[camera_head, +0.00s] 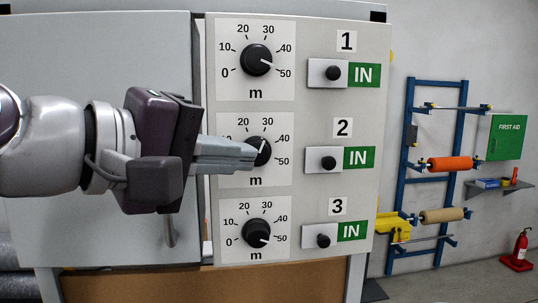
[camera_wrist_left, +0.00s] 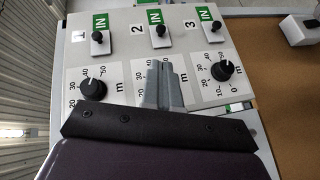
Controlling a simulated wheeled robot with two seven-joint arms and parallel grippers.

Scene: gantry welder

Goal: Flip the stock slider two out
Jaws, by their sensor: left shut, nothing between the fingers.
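Stock slider two (camera_head: 329,162) is a black knob on a light plate, below the number 2, with a green IN sign (camera_head: 359,157) beside it. It also shows in the left wrist view (camera_wrist_left: 161,31), with its IN sign uncovered. My left gripper (camera_head: 250,155) is shut and empty. Its fingertips are at the middle dial (camera_head: 265,150), left of slider two, and hide part of that dial. I cannot tell whether they touch it. In the left wrist view the fingers (camera_wrist_left: 160,66) point towards slider two and stop short of it. My right gripper is not in view.
Slider one (camera_head: 333,73) is above and slider three (camera_head: 323,241) below, both with green IN signs. The top dial (camera_head: 257,60) and bottom dial (camera_head: 256,233) flank the middle one. A blue rack (camera_head: 409,150) with rolls stands to the right of the panel.

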